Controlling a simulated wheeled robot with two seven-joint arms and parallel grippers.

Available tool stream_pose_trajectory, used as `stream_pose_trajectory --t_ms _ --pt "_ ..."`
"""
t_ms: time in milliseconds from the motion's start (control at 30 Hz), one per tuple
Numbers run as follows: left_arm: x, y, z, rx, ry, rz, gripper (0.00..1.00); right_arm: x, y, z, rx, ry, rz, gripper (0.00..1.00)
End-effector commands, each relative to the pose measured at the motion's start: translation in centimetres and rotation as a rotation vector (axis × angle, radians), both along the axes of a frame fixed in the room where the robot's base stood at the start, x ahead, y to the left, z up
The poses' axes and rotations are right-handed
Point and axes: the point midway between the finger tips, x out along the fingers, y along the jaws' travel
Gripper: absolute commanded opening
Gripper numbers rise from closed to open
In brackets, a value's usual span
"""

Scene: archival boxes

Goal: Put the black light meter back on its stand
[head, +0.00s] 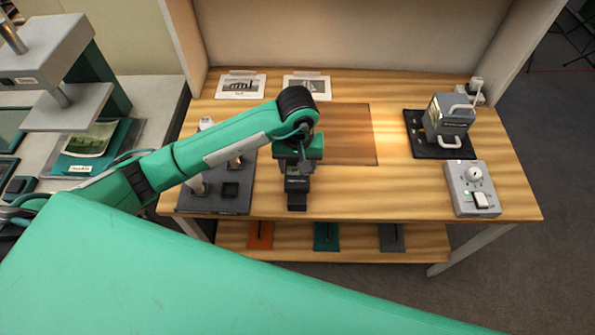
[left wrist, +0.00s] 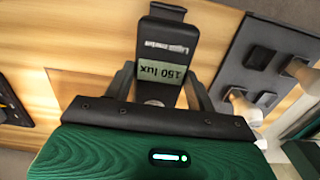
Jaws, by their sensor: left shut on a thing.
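The black light meter (head: 297,193) is in the jaws of my left gripper (head: 298,172), over the wooden table. In the left wrist view the light meter (left wrist: 168,40) shows a small display reading "150 lux", upside down, between the two fingers of my left gripper (left wrist: 160,88). A dark grey board (head: 214,204) with pale posts and a black square pad (head: 231,190) lies left of the meter, partly hidden by my arm. The pad looks like the meter's stand. The pad (left wrist: 260,58) is empty in the left wrist view. My right gripper is out of view.
A grey device (head: 449,115) stands on a black mat (head: 422,147) at the right, near a control box (head: 472,190) with a knob. Two picture cards (head: 241,87) lie at the back. The table's middle right is clear.

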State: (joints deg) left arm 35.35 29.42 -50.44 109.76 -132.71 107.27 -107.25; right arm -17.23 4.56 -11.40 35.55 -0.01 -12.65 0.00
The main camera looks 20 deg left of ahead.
Motion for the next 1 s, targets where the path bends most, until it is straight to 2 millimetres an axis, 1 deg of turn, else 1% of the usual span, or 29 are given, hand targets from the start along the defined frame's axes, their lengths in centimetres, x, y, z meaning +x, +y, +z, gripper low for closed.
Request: stream_pose_trajectory --t_ms 100,233,400,467,700,833,867,933,967,1000 --pt "0.0 0.0 -0.8 -0.001 0.0 0.0 0.25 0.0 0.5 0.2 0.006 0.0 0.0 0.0" --pt "-0.1 0.0 -1.7 0.001 0.001 0.0 0.25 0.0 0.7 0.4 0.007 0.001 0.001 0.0" --pt "-0.1 -0.1 -4.0 -0.001 0.003 0.001 0.25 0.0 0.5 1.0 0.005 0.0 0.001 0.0" --pt "0.0 0.0 -4.6 -0.001 0.001 0.0 0.25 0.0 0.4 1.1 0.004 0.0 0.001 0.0" --pt "0.0 0.0 -4.7 0.0 -0.002 -0.001 0.25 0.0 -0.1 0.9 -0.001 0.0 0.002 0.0" --pt "0.0 0.0 -5.1 0.001 -0.002 -0.001 0.25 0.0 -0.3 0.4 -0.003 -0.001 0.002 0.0" --pt "0.0 0.0 -5.0 0.001 -0.002 -0.001 0.6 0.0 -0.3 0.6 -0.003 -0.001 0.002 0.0" --pt "0.0 0.0 -5.0 0.0 -0.001 -0.001 0.73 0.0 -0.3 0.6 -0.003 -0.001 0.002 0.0" --pt "0.0 0.0 -5.0 0.0 -0.001 -0.001 0.78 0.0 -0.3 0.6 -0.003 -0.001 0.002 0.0" --pt "0.0 0.0 -5.0 0.0 -0.001 -0.001 0.78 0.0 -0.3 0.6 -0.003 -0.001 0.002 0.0"
